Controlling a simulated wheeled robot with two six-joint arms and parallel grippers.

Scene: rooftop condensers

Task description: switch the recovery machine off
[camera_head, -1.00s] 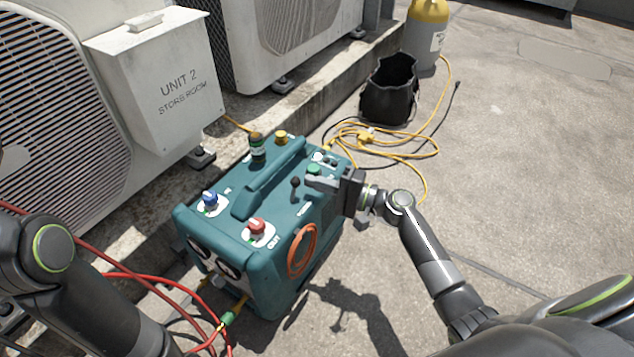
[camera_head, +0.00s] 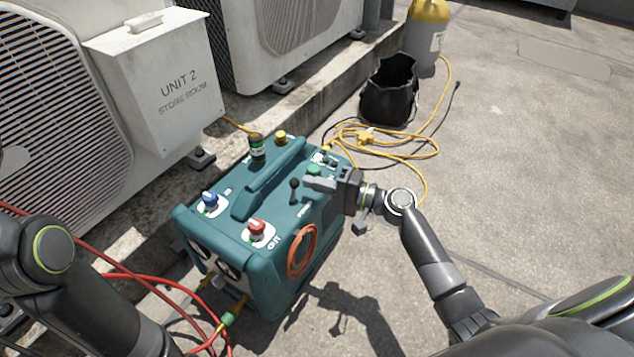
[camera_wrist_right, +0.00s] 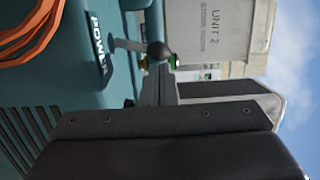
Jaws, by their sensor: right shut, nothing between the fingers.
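The teal recovery machine (camera_head: 275,275) stands on the roof in the middle of the head view. Its power lever, a thin stalk with a black ball (camera_head: 294,185), rises from the top near the right side. The right wrist view shows the ball (camera_wrist_right: 157,51) and the POWER label (camera_wrist_right: 99,45). My right gripper (camera_head: 308,183) is shut and empty, its tips just right of the ball. In the wrist view the shut fingers (camera_wrist_right: 160,83) lie close to the ball; I cannot tell whether they touch. My left gripper is outside the view; only its arm shows.
A blue knob (camera_head: 210,200), a red knob (camera_head: 257,229) and a carry handle (camera_head: 268,183) are on the machine's top. An orange hose coil (camera_head: 301,250) hangs on its side. Yellow cable (camera_head: 400,153) and a black bucket (camera_head: 388,92) lie behind. Roof to the right is clear.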

